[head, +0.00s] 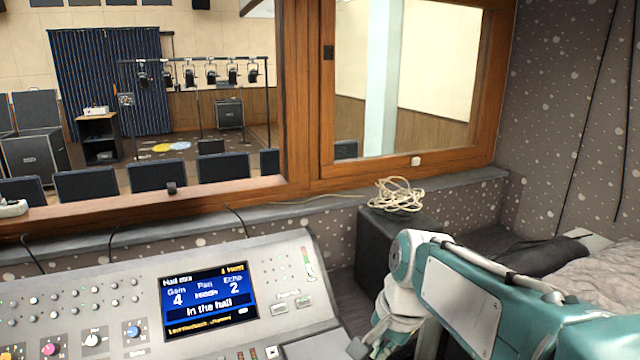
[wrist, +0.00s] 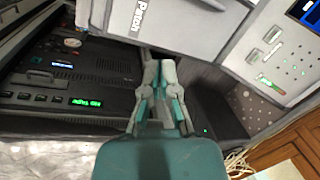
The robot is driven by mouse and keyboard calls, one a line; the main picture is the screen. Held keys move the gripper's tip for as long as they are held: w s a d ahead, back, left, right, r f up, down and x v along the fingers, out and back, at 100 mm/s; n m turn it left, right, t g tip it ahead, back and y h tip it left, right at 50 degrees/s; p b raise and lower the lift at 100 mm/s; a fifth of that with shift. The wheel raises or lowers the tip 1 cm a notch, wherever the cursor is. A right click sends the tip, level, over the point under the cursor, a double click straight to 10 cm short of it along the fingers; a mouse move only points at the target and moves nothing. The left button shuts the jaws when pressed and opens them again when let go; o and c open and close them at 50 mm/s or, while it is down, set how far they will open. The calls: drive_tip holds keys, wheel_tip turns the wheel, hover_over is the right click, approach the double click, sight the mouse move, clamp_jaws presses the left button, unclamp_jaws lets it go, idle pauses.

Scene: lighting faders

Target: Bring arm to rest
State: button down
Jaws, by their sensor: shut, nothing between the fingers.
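My gripper (wrist: 159,70) shows in the wrist view with its two grey fingertips together and nothing between them. It is in front of the pale side of the mixing console (wrist: 190,25) and a dark gap beneath it. In the head view my teal and white arm (head: 480,290) is folded at the lower right, beside the right end of the mixing console (head: 285,255). The lower part of the arm hangs down there, and the fingertips are hard to make out.
The console's lit screen (head: 208,300) faces me, with knobs to its left. A black box (head: 375,235) with a coiled cable (head: 397,195) stands behind my arm. A wooden window frame (head: 300,100) looks onto a hall. Black rack equipment (wrist: 75,75) is left of the fingers in the wrist view.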

drive_tip(key=s+d+n+t+h, duration=0.1)
drive_tip(key=s+d+n+t, duration=0.1)
drive_tip(key=s+n, duration=0.2)
drive_tip(key=s+d+n+t+h, duration=0.1)
drive_tip(key=s+d+n+t, duration=0.1)
drive_tip(key=s, duration=0.7)
drive_tip(key=shift+s+d+f+n, duration=0.15)
drive_tip(key=shift+s+d+n, duration=0.15)
drive_tip(key=shift+d+n, duration=0.75)
